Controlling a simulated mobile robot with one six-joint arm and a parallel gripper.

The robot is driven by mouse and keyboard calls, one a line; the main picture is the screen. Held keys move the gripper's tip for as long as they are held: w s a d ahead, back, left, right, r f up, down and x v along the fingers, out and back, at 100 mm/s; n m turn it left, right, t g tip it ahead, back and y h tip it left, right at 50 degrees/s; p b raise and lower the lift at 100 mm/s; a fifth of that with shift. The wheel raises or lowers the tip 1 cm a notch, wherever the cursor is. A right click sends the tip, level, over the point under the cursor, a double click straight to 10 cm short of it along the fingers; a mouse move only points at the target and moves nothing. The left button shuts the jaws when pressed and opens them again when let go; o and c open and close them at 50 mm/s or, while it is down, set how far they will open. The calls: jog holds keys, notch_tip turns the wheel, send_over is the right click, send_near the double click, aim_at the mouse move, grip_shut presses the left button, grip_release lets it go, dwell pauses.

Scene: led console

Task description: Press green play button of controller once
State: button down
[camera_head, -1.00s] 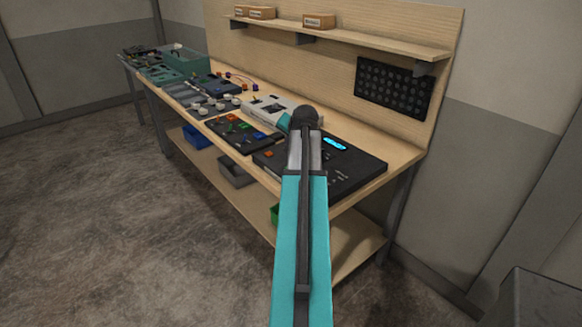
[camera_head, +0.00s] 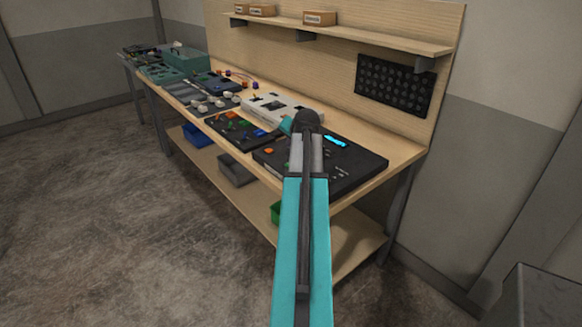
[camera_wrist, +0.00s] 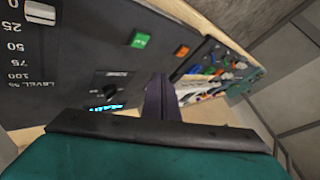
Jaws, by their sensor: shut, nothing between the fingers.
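The controller (camera_head: 362,172) is a dark flat box at the near right end of the bench, with a lit cyan display (camera_head: 335,141). In the wrist view its dark panel (camera_wrist: 85,55) fills the upper left. The square green button (camera_wrist: 140,40) shows there, left of an orange button (camera_wrist: 182,50). My gripper (camera_wrist: 160,80) is shut and empty, its dark fingers pointing at the panel below and right of the green button. They look apart from the button; the gap to the panel is unclear. In the head view my arm hides the gripper and the green button.
A knob (camera_wrist: 112,92) and a slider (camera_wrist: 40,12) are also on the panel. A board with coloured parts (camera_head: 240,131) and a light-coloured device (camera_head: 282,107) sit beside the controller on the bench. A shelf (camera_head: 365,38) runs above; open floor lies in front.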

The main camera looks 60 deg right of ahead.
jog(key=shift+f+b, duration=1.3)
jog(key=shift+f, duration=1.55)
jog(key=shift+w+f+b, duration=0.15)
jog(key=shift+f+b, duration=0.25)
jog(key=shift+f, duration=0.45)
dwell(1.2)
jog(key=shift+r, duration=0.1)
jog(key=shift+r+p, duration=0.5)
jog(key=shift+r, duration=0.25)
jog(key=shift+r+p, duration=1.45)
jog(key=shift+r, duration=1.05)
jog(key=shift+w, duration=0.1)
